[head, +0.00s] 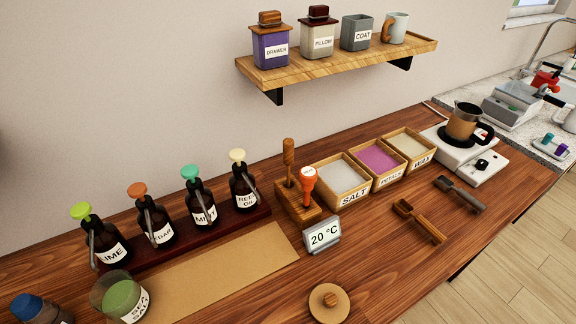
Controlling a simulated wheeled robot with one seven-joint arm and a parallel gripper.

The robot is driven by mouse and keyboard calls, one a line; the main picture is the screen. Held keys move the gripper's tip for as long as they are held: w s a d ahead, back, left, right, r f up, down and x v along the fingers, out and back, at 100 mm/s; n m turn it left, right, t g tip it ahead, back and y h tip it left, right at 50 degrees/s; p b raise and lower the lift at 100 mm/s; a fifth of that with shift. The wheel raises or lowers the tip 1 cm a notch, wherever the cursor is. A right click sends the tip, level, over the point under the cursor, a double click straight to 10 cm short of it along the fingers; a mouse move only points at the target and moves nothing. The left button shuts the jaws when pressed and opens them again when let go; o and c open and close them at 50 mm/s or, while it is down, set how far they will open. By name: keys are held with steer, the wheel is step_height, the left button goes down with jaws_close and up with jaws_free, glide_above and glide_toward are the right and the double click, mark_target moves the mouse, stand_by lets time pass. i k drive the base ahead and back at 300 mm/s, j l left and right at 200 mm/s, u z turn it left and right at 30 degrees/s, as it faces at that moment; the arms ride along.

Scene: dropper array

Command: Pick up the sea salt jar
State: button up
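The sea salt jar (122,299) stands on the wooden counter at the lower left in the head view. It is a clear jar with green contents and a white label reading SEA SALT. Its top looks open, and its lower edge is close to the bottom of the picture. A round wooden lid with a knob (329,302) lies on the counter at the bottom middle, apart from the jar. My gripper is not in view.
A blue-capped bottle (40,309) stands left of the jar. Behind are several dropper bottles (158,222) on a dark red tray (182,238). A tan mat (215,278) lies right of the jar. A temperature sign (322,236) and labelled boxes (342,181) stand farther right.

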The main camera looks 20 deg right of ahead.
mark_target(117, 295)
steer(key=j+z, duration=0.1)
steer(key=j, duration=0.6)
steer(key=k+j+z, duration=0.1)
steer(key=j, duration=0.6)
